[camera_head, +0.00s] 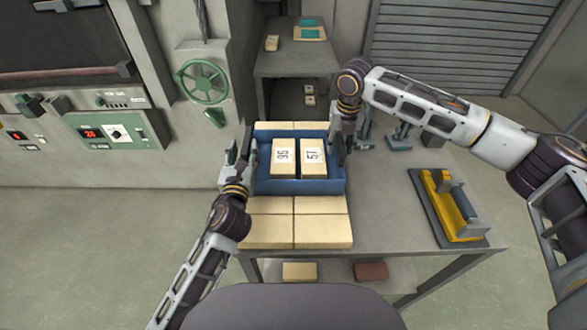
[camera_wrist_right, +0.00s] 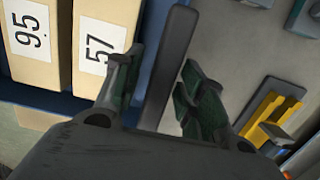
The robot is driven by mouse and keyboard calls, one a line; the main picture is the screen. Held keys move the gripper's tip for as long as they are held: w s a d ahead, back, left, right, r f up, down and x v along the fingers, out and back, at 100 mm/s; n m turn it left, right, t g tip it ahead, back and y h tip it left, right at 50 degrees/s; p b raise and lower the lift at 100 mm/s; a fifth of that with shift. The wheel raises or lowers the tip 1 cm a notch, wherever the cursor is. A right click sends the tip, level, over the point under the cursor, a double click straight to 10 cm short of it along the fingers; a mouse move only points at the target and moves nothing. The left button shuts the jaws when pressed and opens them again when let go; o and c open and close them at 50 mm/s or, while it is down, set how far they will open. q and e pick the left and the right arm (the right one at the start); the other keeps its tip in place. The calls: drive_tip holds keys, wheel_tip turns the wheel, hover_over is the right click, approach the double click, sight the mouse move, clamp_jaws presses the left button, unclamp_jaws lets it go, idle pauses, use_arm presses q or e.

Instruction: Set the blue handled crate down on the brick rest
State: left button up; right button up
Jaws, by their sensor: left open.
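The blue handled crate (camera_head: 300,187) is level over the cream brick rest (camera_head: 295,230), with bricks showing in front and behind. It appears to sit on them; its underside is hidden. It holds two cream blocks, marked 95 (camera_head: 284,158) and 57 (camera_head: 314,158). My left gripper (camera_head: 240,152) is open at the crate's left side. My right gripper (camera_head: 343,140) is at its right side. In the right wrist view my right gripper's fingers (camera_wrist_right: 158,88) are apart, with a dark handle bar (camera_wrist_right: 168,65) between them and gaps visible beside it.
A yellow and grey fixture (camera_head: 452,205) stands on the grey table (camera_head: 385,205) at the right. A green handwheel (camera_head: 204,82) and a control panel (camera_head: 115,131) are on the oven at the left. Bricks lie on the lower shelf. The table between crate and fixture is mostly clear.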

use_arm(q)
drive_tip(key=shift+s, duration=3.45)
use_arm(e)
drive_tip(key=shift+r, duration=0.1)
wheel_tip(320, 180, up, 12)
drive_tip(key=s, duration=0.1)
drive_tip(key=shift+s, duration=0.2)
drive_tip(key=shift+f, duration=0.2)
